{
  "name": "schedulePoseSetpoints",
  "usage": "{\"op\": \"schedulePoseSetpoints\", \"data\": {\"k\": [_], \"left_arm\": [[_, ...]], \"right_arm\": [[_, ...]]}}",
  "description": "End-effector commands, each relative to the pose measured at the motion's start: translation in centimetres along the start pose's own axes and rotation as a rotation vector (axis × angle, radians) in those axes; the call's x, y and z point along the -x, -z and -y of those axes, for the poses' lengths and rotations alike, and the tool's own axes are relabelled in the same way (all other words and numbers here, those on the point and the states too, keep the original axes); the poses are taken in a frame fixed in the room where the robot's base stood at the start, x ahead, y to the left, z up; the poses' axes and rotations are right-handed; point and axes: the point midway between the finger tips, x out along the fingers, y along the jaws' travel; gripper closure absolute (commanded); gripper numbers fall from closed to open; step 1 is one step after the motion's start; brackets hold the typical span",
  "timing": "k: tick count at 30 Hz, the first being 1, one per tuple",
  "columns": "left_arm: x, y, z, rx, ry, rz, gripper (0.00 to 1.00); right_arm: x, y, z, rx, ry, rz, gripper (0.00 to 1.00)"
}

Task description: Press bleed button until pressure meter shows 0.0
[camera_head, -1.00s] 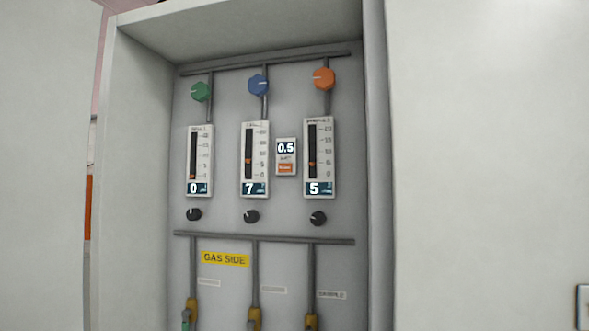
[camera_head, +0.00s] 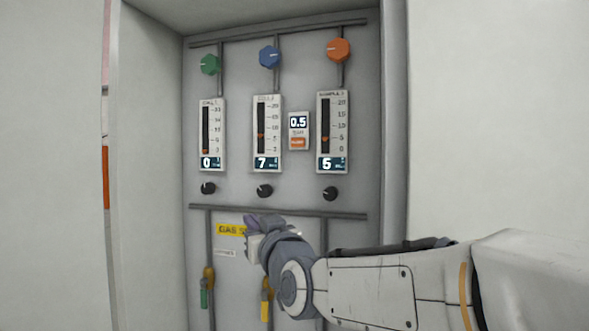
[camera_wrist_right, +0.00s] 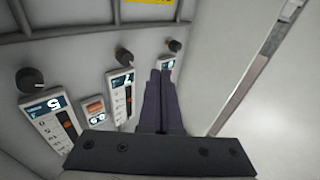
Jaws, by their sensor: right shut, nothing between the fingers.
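The pressure meter (camera_head: 298,122) is a small white box between the middle and right flow gauges, and it reads 0.5. The orange bleed button (camera_head: 298,143) sits just under its display. In the right wrist view the button (camera_wrist_right: 93,105) and meter (camera_wrist_right: 97,118) appear upside down, left of my fingers. My right gripper (camera_head: 251,224) is shut and empty, in front of the panel, below and left of the button. It covers part of the yellow gas side label (camera_head: 229,230). In the wrist view its dark fingers (camera_wrist_right: 160,76) lie together. My left gripper is not in view.
Three gauges (camera_head: 267,132) read 0, 7 and 5. Green (camera_head: 210,64), blue (camera_head: 269,56) and orange (camera_head: 338,49) knobs sit above, with black knobs (camera_head: 265,191) below. Cabinet walls (camera_head: 393,120) flank the recessed panel. Pipes and yellow valves (camera_head: 208,280) run low.

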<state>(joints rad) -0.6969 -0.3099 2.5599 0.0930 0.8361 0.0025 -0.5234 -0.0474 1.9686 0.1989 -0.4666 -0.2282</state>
Motion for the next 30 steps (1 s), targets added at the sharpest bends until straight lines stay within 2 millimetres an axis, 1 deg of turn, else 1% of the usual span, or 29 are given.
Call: {"op": "schedulePoseSetpoints", "data": {"k": [1,3,6,9,10,12,14,23,26,30], "left_arm": [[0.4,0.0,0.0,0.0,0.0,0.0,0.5],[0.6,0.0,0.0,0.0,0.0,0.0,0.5],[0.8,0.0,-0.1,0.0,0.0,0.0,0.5],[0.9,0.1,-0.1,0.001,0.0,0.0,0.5],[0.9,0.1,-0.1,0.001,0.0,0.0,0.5],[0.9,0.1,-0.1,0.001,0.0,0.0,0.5],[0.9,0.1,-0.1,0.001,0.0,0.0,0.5],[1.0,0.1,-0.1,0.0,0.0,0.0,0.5],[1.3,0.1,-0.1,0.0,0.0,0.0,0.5],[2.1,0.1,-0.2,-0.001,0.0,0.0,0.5]], "right_arm": [[-0.8,2.9,-1.1,0.007,-0.036,-0.092,1.0],[-1.2,6.4,-2.5,0.019,-0.084,-0.215,1.0],[-1.2,10.3,-4.2,0.034,-0.144,-0.356,1.0],[-0.9,12.8,-5.2,0.044,-0.185,-0.449,1.0],[-0.8,13.3,-5.4,0.046,-0.194,-0.469,1.0],[-0.7,14.0,-5.8,0.05,-0.207,-0.497,1.0],[-0.6,14.2,-5.9,0.051,-0.212,-0.507,1.0],[-0.6,14.2,-5.9,0.051,-0.211,-0.508,1.0],[-0.9,14.3,-6.1,0.051,-0.212,-0.507,1.0],[-1.9,14.3,-7.0,0.052,-0.213,-0.506,1.0]]}}
